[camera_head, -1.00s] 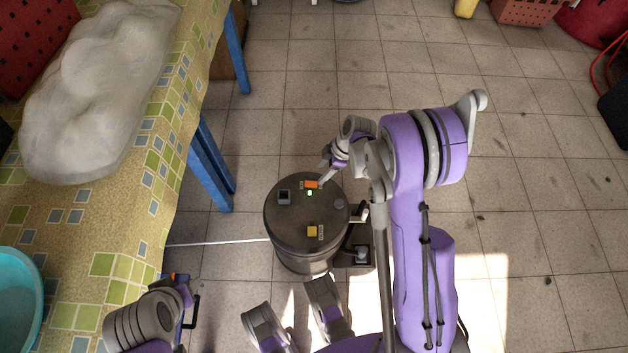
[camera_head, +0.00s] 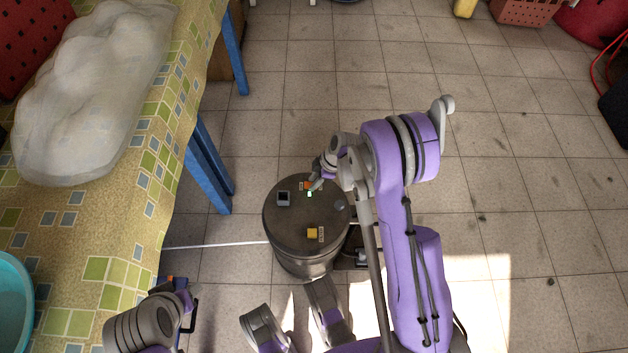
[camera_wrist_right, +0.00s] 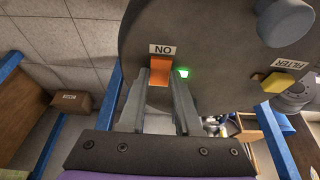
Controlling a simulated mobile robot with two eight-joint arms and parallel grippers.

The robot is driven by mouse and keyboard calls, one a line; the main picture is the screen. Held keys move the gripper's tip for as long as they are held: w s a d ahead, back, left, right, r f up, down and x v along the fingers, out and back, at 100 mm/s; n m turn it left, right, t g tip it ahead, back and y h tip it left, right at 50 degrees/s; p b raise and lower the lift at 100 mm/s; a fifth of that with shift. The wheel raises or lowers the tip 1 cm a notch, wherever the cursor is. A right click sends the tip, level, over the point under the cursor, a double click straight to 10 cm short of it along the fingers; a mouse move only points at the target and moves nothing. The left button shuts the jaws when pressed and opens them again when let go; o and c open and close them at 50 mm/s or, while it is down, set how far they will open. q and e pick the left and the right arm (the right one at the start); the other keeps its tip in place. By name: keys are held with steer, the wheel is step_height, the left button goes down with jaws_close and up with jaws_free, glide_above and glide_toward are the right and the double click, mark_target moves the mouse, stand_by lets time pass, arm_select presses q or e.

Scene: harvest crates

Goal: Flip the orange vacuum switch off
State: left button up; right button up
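The dark round vacuum (camera_head: 305,255) stands on the floor right of the table. Its orange switch (camera_head: 307,186) is at the back of the lid, partly hidden by my right gripper (camera_head: 316,186). In the right wrist view the switch (camera_wrist_right: 160,68) shows between the tips of my right gripper (camera_wrist_right: 159,75), beside an upside-down "ON" label and a lit green lamp (camera_wrist_right: 184,72). The fingers are apart with a narrow gap; I cannot tell whether they touch the switch. My left wrist is at the lower left in the head view; its finger opening is unclear.
A table (camera_head: 150,180) with blue legs is on the left. A pale cord runs left from the vacuum.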

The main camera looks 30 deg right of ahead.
jaws_close()
steer(key=shift+w+a+g+h, duration=0.1)
steer(key=shift+a+g+h, duration=0.2)
steer(key=shift+h, duration=0.2)
steer(key=shift+r+g+h, duration=0.1)
steer(key=shift+g+h, duration=0.2)
steer(key=shift+h, duration=0.5)
steer(key=o, duration=0.6)
jaws_free()
steer(key=shift+w, duration=0.1)
steer(key=shift+o, duration=0.2)
step_height(320, 180, up, 11)
steer(key=d+p, duration=0.1)
steer(key=p, duration=0.1)
steer(key=shift+s, duration=0.35)
steer(key=shift+d, duration=0.1)
